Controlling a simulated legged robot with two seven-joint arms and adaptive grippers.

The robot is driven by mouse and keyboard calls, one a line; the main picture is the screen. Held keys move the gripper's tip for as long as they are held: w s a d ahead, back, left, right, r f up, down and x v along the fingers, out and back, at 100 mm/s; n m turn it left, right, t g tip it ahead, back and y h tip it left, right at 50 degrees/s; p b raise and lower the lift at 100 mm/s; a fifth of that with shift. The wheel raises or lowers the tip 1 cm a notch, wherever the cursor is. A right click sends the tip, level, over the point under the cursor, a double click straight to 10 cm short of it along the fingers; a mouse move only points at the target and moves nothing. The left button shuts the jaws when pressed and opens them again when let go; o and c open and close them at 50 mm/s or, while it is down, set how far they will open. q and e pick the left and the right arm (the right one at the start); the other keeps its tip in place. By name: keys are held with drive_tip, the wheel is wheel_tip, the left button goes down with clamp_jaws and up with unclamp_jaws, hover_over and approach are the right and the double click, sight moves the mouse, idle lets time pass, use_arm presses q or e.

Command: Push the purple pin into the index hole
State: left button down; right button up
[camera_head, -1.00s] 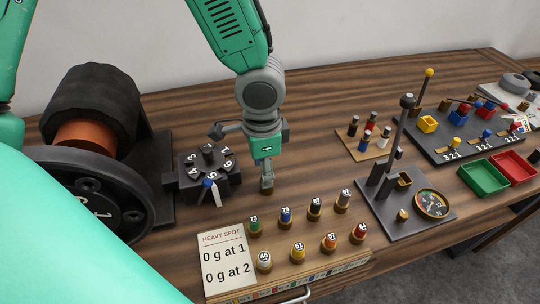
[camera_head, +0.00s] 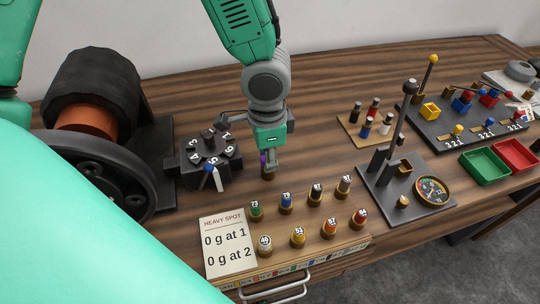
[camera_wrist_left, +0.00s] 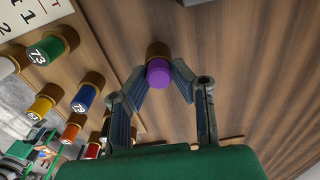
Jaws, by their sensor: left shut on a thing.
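The purple pin (camera_wrist_left: 158,72) is between the fingertips of my left gripper (camera_wrist_left: 158,80) in the left wrist view, with a brass-brown collar or socket beyond it. In the head view the left gripper (camera_head: 267,160) is shut on the pin, and a sliver of purple shows at its fingers. A brass piece shows just below, close to the wooden top; I cannot tell whether it touches. The black index block (camera_head: 210,160) with a numbered dial, a blue-headed pointer and a white tab stands left of the gripper. I cannot make out the index hole.
A rack of numbered coloured weights (camera_head: 297,237) and a heavy spot card (camera_head: 228,245) lie in front. A large black wheel (camera_head: 100,165) stands at left. A grey stand with a tall rod (camera_head: 400,130) is at right. Bare tabletop lies between gripper and stand.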

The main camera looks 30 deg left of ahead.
use_arm(q)
drive_tip(key=shift+r+p, duration=0.5)
drive_tip(key=shift+r, duration=0.25)
drive_tip(key=shift+s+r+p, duration=0.1)
drive_tip(key=shift+r+p, duration=0.2)
drive_tip(key=shift+a+r+p, duration=0.15)
drive_tip(key=shift+r+p, duration=0.9)
drive_tip(key=shift+p, duration=0.1)
